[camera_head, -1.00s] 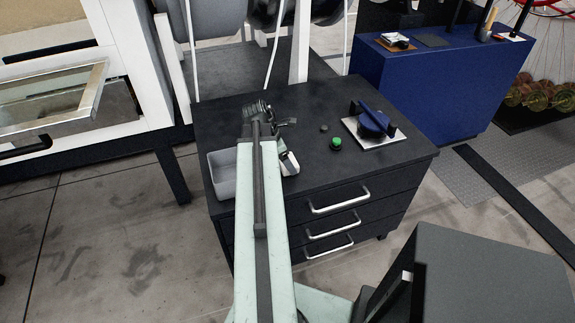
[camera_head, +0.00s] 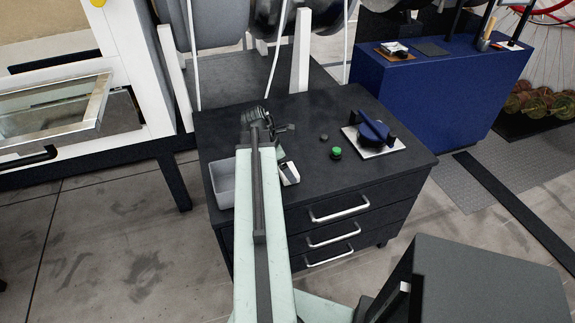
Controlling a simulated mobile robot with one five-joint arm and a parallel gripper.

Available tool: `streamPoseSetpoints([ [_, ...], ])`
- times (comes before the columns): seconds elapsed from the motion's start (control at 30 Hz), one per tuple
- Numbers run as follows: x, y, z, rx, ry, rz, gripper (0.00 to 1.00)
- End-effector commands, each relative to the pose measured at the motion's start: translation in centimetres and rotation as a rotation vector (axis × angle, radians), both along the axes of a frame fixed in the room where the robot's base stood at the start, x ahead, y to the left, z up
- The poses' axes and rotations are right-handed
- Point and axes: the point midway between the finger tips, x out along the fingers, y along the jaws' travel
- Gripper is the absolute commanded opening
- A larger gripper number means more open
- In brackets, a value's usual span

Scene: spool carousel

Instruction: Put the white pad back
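A small white piece with a dark top (camera_head: 289,173) lies on the black cabinet top, just right of my arm; it may be the white pad, but it is too small to be sure. My gripper (camera_head: 272,124) is above the cabinet top, beyond that piece and apart from it in the picture. Its dark fingers are small and partly hidden by my pale green arm. I cannot tell whether they are open or shut, and I see nothing clearly between them. A small pale bit (camera_head: 280,153) shows beside my arm, between the gripper and the white piece.
A grey bin (camera_head: 222,184) stands left of my arm on the black cabinet (camera_head: 310,115). To the right are a green button (camera_head: 336,153), a dark knob (camera_head: 324,137) and a blue device (camera_head: 374,130) on a white plate. A blue cabinet (camera_head: 440,80) stands behind right.

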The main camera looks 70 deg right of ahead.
Motion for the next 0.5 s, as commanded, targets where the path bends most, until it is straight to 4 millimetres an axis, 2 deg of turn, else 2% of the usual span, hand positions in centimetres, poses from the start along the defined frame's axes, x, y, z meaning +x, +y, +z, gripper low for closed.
streamPoseSetpoints([
  [0.03, 0.3, 0.3, 1.8, 0.000, 0.000, 0.001, 0.98],
  [0.3, 2.1, 1.8, 7.8, 0.000, 0.000, 0.002, 0.98],
  [0.4, 2.7, 2.2, 9.2, 0.000, 0.000, 0.001, 0.98],
  [0.5, 2.9, 2.4, 9.7, 0.001, 0.001, 0.000, 0.98],
])
